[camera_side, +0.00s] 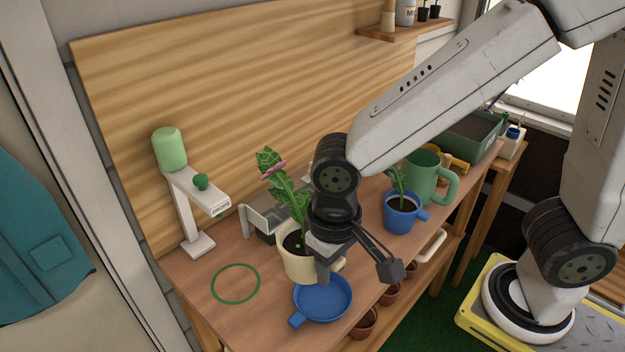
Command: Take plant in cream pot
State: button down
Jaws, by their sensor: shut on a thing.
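The plant in the cream pot (296,266) stands upright on or just above the wooden bench, near its middle. It has patterned green leaves (291,201) and a pink flower. My gripper (326,262) is at the right side of the pot, shut on it near the rim and handle. The gripper body hides part of the pot's right side. I cannot tell whether the pot's base touches the bench.
A blue dish (322,299) lies just in front of the pot. A green ring (235,284) marks the bench to the left, with bare wood around it. A white stand with a green bottle (170,150) is behind. A blue pot (400,214) and green can (421,172) stand right.

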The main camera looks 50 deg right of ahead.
jog(key=shift+s+d+r, duration=0.25)
jog(key=shift+s+r, duration=0.05)
jog(key=shift+s, duration=0.2)
jog(key=shift+f, duration=0.1)
dwell(0.3)
